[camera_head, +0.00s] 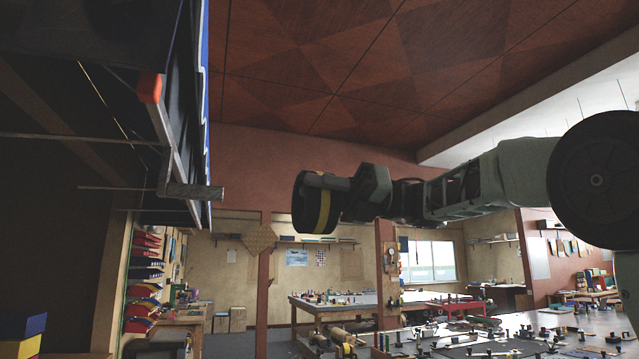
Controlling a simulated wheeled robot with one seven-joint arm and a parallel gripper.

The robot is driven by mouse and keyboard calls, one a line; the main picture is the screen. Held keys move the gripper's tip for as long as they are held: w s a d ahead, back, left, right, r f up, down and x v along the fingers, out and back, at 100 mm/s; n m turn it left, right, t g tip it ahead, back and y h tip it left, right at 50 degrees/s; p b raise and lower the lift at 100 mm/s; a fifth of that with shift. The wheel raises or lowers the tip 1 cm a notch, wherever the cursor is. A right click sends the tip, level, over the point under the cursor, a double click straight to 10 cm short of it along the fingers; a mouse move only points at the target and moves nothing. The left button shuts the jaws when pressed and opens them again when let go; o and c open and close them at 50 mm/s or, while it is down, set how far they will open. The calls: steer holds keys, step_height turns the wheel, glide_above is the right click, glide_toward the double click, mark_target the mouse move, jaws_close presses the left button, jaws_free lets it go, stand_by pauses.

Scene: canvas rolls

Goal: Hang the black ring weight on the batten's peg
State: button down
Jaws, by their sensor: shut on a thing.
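The black ring weight (303,210), with a yellow band, is held up in the air near the middle of the view. My gripper (325,182) is shut on the weight at its upper right part, and my arm reaches in from the right. The weight's hole cannot be made out from this side. The batten (168,135) is a grey slanting bar at the upper left with an orange piece near its top. A grey peg (195,191) sticks out to the right from its lower part. The peg is bare. The weight is well to the right of the peg, apart from it, at roughly the same picture height.
A dark canvas with a blue edge (204,75) hangs behind the batten. Thin rods (115,188) run left from it. Between peg and weight the picture shows open room. Workbenches (345,307) with small items stand lower down in the background.

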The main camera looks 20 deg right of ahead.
steer(key=shift+d+f+b, duration=0.1)
steer(key=shift+b, duration=0.4)
steer(key=b, duration=0.3)
glide_toward(193, 186)
steer(key=shift+s+d+r, duration=0.9)
steer(key=shift+s+d, duration=0.5)
steer(key=shift+w+a+f+b, duration=0.1)
steer(key=shift+a+f+b, duration=0.25)
steer(key=shift+a, duration=1.75)
steer(key=shift+w+a+f+b, duration=0.15)
steer(key=shift+a+b, duration=0.4)
steer(key=shift+a, duration=1.55)
steer(key=shift+a+f+b, duration=0.25)
steer(key=shift+a+b, duration=0.2)
steer(key=shift+a, duration=1.65)
steer(key=c, duration=1.3)
jaws_free()
steer(key=shift+s, duration=0.15)
steer(key=shift+o, duration=0.2)
